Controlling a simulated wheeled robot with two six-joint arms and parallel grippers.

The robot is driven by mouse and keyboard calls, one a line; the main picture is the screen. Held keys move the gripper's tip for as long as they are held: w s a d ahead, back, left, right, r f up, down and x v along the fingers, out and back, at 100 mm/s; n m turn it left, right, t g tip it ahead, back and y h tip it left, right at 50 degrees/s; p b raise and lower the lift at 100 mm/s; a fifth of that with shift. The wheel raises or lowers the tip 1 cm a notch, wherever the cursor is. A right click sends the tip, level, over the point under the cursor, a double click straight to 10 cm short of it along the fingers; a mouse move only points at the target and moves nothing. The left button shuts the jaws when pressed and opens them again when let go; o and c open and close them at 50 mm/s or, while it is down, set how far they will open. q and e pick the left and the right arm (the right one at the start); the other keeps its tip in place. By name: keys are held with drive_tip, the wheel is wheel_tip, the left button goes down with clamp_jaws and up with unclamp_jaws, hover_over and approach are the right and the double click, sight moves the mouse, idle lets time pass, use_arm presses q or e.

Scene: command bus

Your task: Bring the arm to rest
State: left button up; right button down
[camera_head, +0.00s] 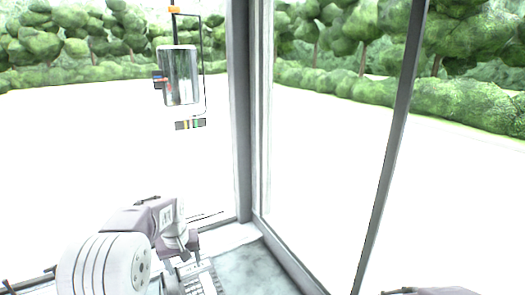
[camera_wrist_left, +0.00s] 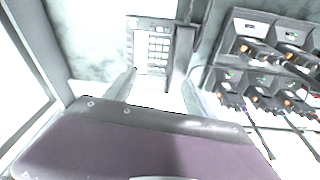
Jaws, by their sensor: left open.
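My left arm comes in from the lower left in the head view. Its gripper (camera_head: 184,266) points down over a keypad with pale keys near the window corner. In the left wrist view the gripper (camera_wrist_left: 158,94) has its two fingers apart, with nothing between them. The keypad (camera_wrist_left: 152,48) shows just past the fingertips; I cannot tell how far below it lies. A small mauve part of my right arm (camera_head: 430,291) shows at the bottom right edge; its gripper is out of view.
A rack of dark units (camera_wrist_left: 270,65) with cables stands to the right in the left wrist view. A grey window post (camera_head: 241,110) rises beyond the left gripper. A metallic cylinder (camera_head: 179,75) hangs at upper left. Pale counter (camera_head: 252,268) right of the gripper is bare.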

use_arm(q)
drive_tip(key=s+d+f+m, duration=0.1)
drive_tip(key=s+d+f, duration=0.1)
drive_tip(key=s, duration=0.5)
drive_tip(key=s+d+f+m, duration=0.2)
drive_tip(key=s+d, duration=0.1)
drive_tip(key=s, duration=0.5)
drive_tip(key=s+d+f+m+g, duration=0.1)
drive_tip(key=s+d+f, duration=0.1)
drive_tip(key=s, duration=0.5)
drive_tip(key=shift+s+d+f+m+h, duration=0.2)
drive_tip(key=shift+s+d+m+h, duration=0.1)
drive_tip(key=shift+s+d+h, duration=0.1)
